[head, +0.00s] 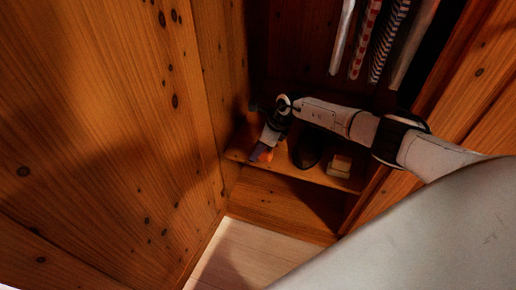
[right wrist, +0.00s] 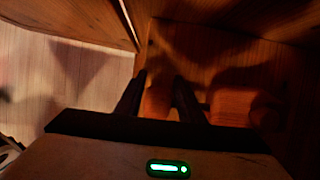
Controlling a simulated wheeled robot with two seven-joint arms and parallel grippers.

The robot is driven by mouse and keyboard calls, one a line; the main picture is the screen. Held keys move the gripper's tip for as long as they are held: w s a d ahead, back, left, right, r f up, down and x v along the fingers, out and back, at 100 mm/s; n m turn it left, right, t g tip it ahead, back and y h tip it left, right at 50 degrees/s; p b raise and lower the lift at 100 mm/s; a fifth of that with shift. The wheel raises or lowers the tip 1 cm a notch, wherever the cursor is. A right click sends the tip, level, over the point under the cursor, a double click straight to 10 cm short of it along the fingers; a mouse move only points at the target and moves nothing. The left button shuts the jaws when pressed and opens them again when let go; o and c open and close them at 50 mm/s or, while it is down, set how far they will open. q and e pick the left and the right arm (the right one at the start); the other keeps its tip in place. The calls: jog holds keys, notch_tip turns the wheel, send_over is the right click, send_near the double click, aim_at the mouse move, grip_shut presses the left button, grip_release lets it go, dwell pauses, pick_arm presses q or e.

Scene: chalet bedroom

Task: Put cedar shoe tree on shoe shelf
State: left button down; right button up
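My right gripper (head: 262,150) reaches into the wooden closet and points down at the left part of the shoe shelf (head: 308,173). An orange-brown piece (head: 268,157), which looks like the cedar shoe tree, shows at its fingertips, at or just above the shelf. In the right wrist view this shoe tree (right wrist: 157,100) lies between the two dark fingers (right wrist: 158,82). The picture is too dark to tell whether both fingers press on it. My left gripper is not in view.
A dark shoe (head: 306,152) and a pale block-like object (head: 340,165) stand on the shelf right of my gripper. Striped and plain clothes (head: 372,40) hang above. A wooden panel (head: 110,130) closes off the left. Pale floor (head: 245,255) is clear in front.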

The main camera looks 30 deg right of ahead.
jog(key=shift+o, duration=1.4)
jog(key=shift+r, duration=0.2)
jog(key=p+v, duration=0.6)
jog(key=p, duration=0.1)
jog(key=shift+r, duration=0.15)
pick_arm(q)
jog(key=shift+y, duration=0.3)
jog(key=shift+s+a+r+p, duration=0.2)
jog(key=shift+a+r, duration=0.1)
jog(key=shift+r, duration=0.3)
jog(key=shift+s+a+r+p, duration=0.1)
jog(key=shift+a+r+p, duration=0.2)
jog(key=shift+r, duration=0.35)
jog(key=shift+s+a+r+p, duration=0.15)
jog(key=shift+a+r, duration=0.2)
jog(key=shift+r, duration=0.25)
pick_arm(e)
jog(key=shift+s+d+r, duration=0.15)
jog(key=shift+s+r, duration=0.05)
jog(key=shift+r, duration=0.35)
